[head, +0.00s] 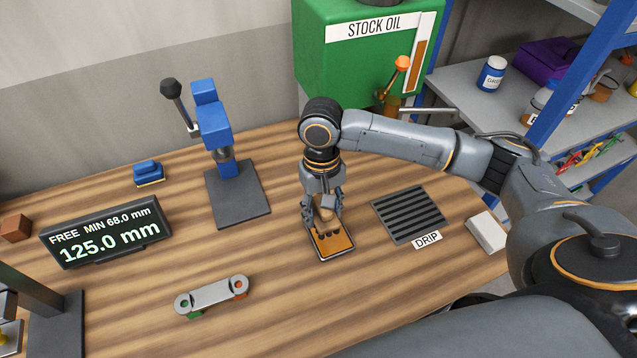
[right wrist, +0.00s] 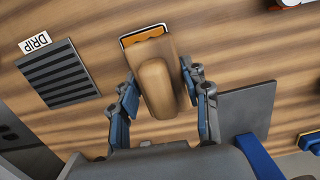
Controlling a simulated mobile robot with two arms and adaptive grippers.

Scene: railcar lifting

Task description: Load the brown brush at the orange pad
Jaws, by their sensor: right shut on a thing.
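The orange pad (head: 341,246) lies in a shallow rectangular tray on the wooden bench, near the middle of the head view. Part of its orange surface also shows at the top of the right wrist view (right wrist: 146,36). My right gripper (head: 326,214) points down over the pad and is shut on the brown brush. The brush's rounded brown body (right wrist: 158,88) shows between the fingers in the right wrist view. Its dark lower end is at the pad in the head view; I cannot tell whether it touches. My left gripper is not in view.
A slotted DRIP tray (head: 409,214) lies right of the pad, with a white block (head: 487,232) beyond. A blue stand (head: 226,140) is behind left. A grey link (head: 212,294) lies in front left. A display (head: 107,232) reads 125.0 mm. The green STOCK OIL tank (head: 350,60) stands behind.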

